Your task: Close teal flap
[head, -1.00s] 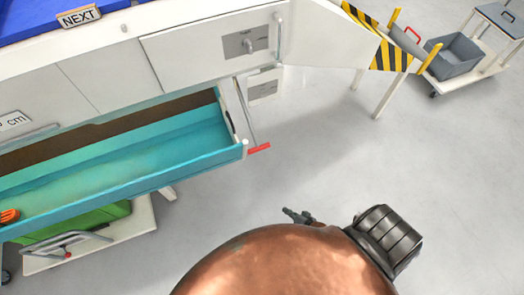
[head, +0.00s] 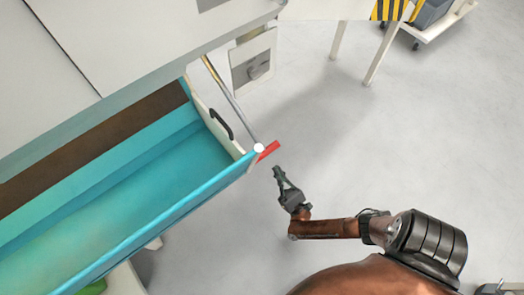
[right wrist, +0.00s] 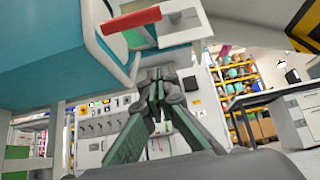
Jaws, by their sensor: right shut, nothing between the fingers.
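The teal flap (head: 150,225) stands open in the left half of the head view, sticking out from the white bench front. It forms a long teal trough with a pale end wall and a dark handle or slot. A metal rod with a red end piece (head: 268,151) meets its near right corner. The flap also shows in the right wrist view (right wrist: 65,75), upper left, with the red piece (right wrist: 130,32) above the fingers. My right gripper (head: 277,172) is shut and empty, just right of and below the red piece, apart from it. My left gripper is not in view.
The white bench (head: 130,40) fills the upper left, with a small white box (head: 253,60) under its right end. Black-and-yellow striped table parts (head: 392,9) and a cart (head: 432,25) stand at upper right. The grey floor (head: 330,130) right of the flap is clear.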

